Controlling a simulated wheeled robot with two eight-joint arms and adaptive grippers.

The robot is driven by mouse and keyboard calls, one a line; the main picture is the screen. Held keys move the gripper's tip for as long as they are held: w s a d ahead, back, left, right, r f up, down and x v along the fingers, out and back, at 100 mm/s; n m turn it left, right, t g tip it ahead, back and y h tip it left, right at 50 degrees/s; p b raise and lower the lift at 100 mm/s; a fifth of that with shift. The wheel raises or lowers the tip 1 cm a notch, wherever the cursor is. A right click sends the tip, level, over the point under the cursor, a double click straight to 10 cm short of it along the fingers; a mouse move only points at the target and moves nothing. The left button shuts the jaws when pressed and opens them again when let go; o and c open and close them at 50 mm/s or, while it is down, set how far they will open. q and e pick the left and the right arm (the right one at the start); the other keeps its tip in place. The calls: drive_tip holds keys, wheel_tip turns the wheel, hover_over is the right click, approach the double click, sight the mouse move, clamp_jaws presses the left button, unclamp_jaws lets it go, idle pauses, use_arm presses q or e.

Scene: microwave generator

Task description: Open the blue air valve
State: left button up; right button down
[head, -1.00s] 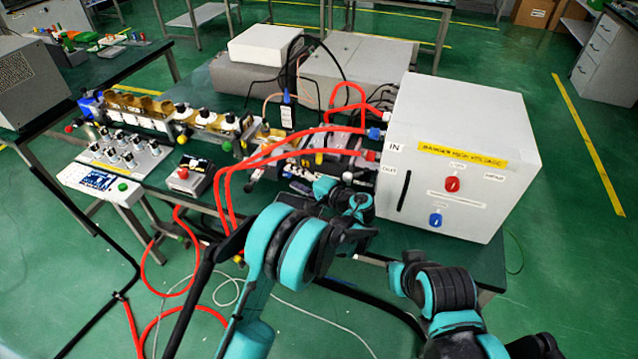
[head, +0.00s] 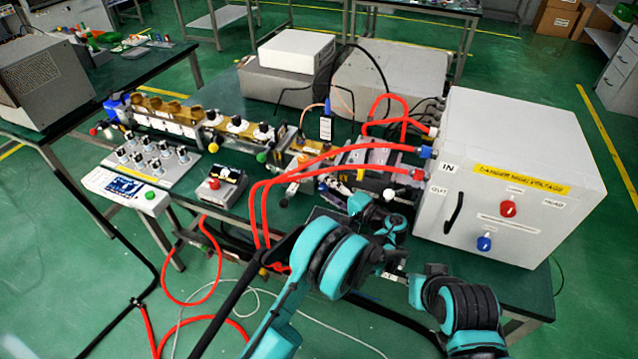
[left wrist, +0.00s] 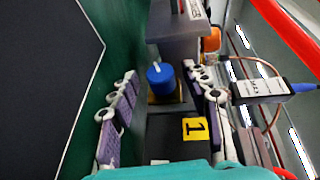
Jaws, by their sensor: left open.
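A blue round knob (left wrist: 160,82) with a pale bar on top, which looks like the blue air valve, sits on a dark unit in the left wrist view. My left gripper (left wrist: 158,70) is open, its purple-padded fingers on either side of the knob; I cannot tell whether they touch it. In the head view the left gripper (head: 305,184) is over the rear side of the bench's near edge, partly hidden, and I cannot make out this knob there. My right arm (head: 462,308) is at the lower right; its jaw state is unclear.
A white high-voltage box (head: 510,175) with a red knob (head: 509,208) and another blue knob (head: 485,243) stands to the right. Red hoses (head: 335,155) arch over the bench. A control panel (head: 125,188) stands left.

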use_arm(q)
drive_tip(key=shift+s+d+r, duration=0.1)
drive_tip(key=shift+d, duration=0.05)
drive_tip(key=shift+c, duration=0.6)
clamp_jaws()
drive_tip(key=shift+r+p, duration=0.2)
drive_tip(key=shift+p, duration=0.25)
drive_tip(key=shift+g+h, duration=0.4)
drive_tip(key=shift+f, duration=0.1)
drive_tip(key=shift+o, duration=0.6)
unclamp_jaws()
drive_tip(key=shift+f, duration=0.1)
